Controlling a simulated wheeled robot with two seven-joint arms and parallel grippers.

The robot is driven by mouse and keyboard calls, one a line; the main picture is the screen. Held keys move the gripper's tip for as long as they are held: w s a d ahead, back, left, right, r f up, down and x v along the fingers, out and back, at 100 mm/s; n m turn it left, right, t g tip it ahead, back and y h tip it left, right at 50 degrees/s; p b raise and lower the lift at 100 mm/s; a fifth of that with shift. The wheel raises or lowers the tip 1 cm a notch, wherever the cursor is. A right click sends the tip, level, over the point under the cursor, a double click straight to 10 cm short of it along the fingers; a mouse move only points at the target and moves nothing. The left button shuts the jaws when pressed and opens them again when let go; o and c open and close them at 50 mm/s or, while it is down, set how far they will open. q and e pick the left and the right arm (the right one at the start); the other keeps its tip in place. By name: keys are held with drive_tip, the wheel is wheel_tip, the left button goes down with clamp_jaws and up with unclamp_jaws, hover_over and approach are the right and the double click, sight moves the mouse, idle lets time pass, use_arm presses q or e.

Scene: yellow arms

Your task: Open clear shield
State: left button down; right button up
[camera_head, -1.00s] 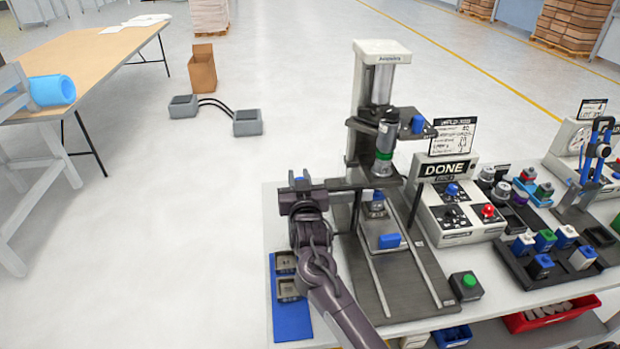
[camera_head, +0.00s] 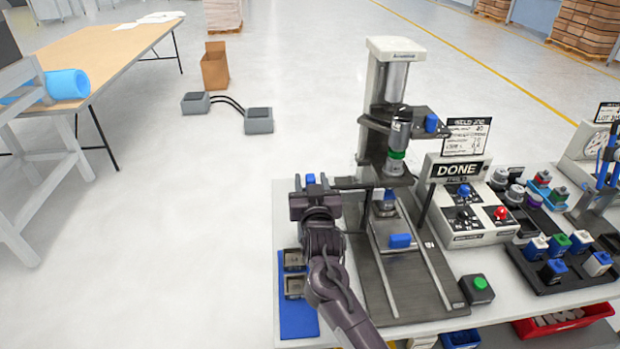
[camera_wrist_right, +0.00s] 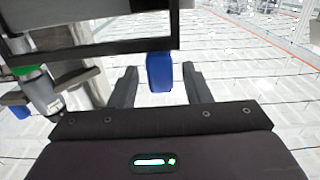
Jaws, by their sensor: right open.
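The clear shield shows as a dark frame edge (camera_wrist_right: 110,47) with a see-through pane in the right wrist view. Its blue handle (camera_wrist_right: 160,72) hangs below that edge, between the two spread fingers of my right gripper (camera_wrist_right: 158,84). The fingers stand apart from the handle on both sides. In the head view my right gripper (camera_head: 312,186) is at the left of the grey press (camera_head: 388,75), and the blue handle (camera_head: 310,179) peeks out above it. The pane itself is hard to make out there. My left gripper is not in view.
A control box reading DONE (camera_head: 462,185) stands right of the press. A green button (camera_head: 479,285) sits near the bench front. A blue mat (camera_head: 296,322) with grey blocks lies below my right arm. A tray (camera_head: 560,272) of blocks is at right.

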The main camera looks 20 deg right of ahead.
drive_tip(key=b+v, duration=0.1)
drive_tip(key=v, duration=0.4)
drive_tip(key=shift+s, duration=0.1)
idle(0.3)
